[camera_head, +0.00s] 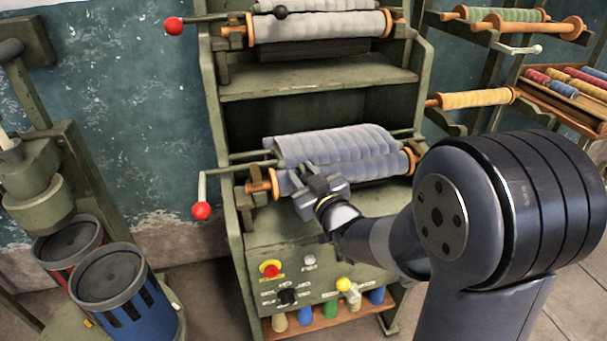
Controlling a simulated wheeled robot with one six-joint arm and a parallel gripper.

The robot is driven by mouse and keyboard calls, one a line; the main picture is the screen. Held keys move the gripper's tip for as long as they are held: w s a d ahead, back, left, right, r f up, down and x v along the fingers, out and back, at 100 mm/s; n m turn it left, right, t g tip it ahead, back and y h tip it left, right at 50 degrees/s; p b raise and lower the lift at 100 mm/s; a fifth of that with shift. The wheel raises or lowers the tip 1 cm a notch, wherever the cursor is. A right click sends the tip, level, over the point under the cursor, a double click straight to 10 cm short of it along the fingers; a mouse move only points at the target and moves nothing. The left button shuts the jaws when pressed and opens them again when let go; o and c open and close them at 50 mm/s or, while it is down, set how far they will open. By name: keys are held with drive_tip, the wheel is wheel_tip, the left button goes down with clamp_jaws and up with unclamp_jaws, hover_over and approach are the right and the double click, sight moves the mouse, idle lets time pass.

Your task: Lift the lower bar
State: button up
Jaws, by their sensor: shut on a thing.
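The lower bar (385,167) is a cloth-wrapped roller with orange ends, lying across the lower bay of the green machine frame. Its left orange end (259,186) shows beside my gripper. A grey quilted cloth roll (335,145) lies just above and behind it. My gripper (310,174) reaches in from the right and front and is shut at the left part of the bar. The fingertips and exact contact are partly hidden by the gripper body.
A crank with a red ball (202,210) sticks out left of the bar. A shelf (320,83) and another roller (330,27) are above. A control panel (295,279) is below. Blue canister (125,296) stands lower left; spool racks (475,98) are at right.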

clamp_jaws()
drive_tip(key=shift+r, duration=0.1)
